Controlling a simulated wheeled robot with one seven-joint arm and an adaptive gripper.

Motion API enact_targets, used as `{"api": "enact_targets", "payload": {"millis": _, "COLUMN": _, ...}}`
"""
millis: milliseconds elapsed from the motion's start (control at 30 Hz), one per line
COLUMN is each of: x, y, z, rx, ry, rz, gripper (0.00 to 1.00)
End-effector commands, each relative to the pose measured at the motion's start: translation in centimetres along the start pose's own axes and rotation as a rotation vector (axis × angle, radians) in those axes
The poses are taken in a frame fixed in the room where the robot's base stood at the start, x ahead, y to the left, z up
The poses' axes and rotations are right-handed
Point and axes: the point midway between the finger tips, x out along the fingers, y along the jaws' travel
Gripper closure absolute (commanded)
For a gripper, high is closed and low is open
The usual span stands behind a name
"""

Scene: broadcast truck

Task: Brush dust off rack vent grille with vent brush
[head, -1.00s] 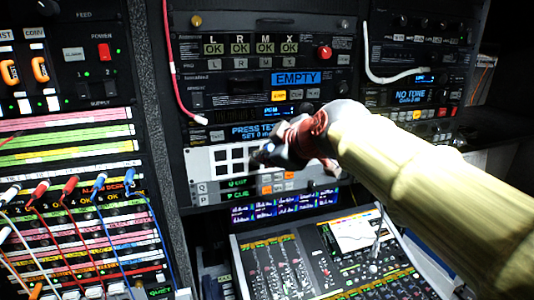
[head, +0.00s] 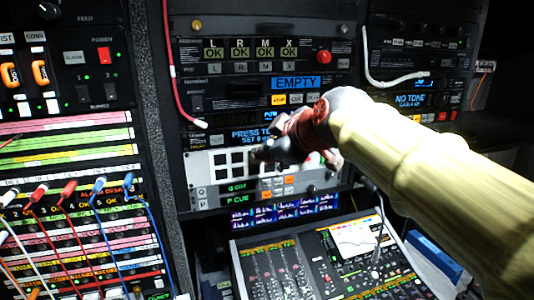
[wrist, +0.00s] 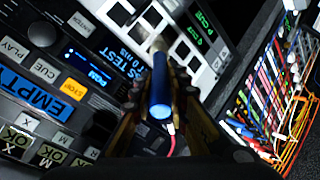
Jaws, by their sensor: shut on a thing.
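My gripper (head: 262,153) is in front of the rack, at the right part of a pale panel (head: 200,168) with square dark openings, which may be the vent grille. In the wrist view my gripper (wrist: 160,82) is shut on the vent brush (wrist: 160,100). The brush's blue handle end faces the wrist camera, and its pale head (wrist: 158,45) points toward the panel (wrist: 185,50). I cannot tell whether the bristles touch the panel. My gripper hides the brush in the head view. No dust can be made out.
Lit rack units with buttons and displays (head: 296,81) surround the panel. A mixing console (head: 320,255) juts out below. Patch cables (head: 70,190) fill the left rack.

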Motion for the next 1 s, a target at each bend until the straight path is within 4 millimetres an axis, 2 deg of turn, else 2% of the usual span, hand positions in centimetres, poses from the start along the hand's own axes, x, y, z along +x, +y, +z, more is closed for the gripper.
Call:
{"api": "enact_targets", "payload": {"millis": 167, "x": 0.1, "y": -0.1, "z": 0.1, "rx": 0.0, "ry": 0.001, "rz": 0.001, "gripper": 1.0}}
{"api": "enact_targets", "payload": {"millis": 700, "x": 2.0, "y": -2.5, "z": 2.5, "rx": 0.0, "ry": 0.0, "rz": 0.001, "gripper": 1.0}}
{"api": "enact_targets", "payload": {"millis": 1000, "x": 1.4, "y": -1.7, "z": 1.7, "rx": 0.0, "ry": 0.001, "rz": 0.002, "gripper": 1.0}}
